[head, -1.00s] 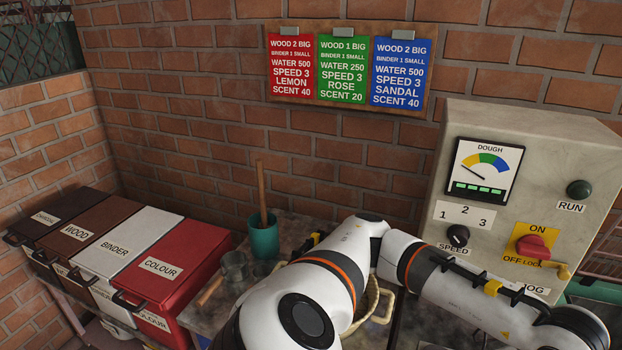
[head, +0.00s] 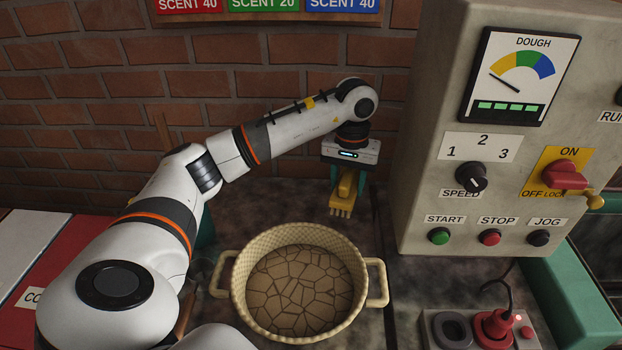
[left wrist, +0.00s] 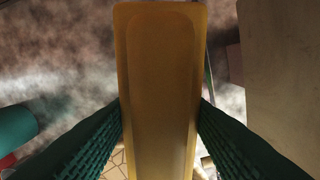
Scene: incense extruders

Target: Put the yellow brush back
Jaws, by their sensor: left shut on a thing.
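The yellow brush (head: 346,188) hangs bristles down from my left gripper (head: 348,172), behind the basket and left of the control panel. In the left wrist view the yellow brush (left wrist: 160,80) fills the middle, clasped between the green ribbed fingers of the left gripper (left wrist: 160,125). In the head view the bristles are close above the dark worktop (head: 205,235); I cannot tell whether they touch it. My right gripper is not in view.
A two-handled woven basket (head: 240,290) with a cracked brown inside stands in front of the brush. The control panel (head: 420,170) with dial, knobs and buttons stands at right. A red plug (head: 492,325) sits in a socket box at front right. A red bin (head: 80,255) is at left.

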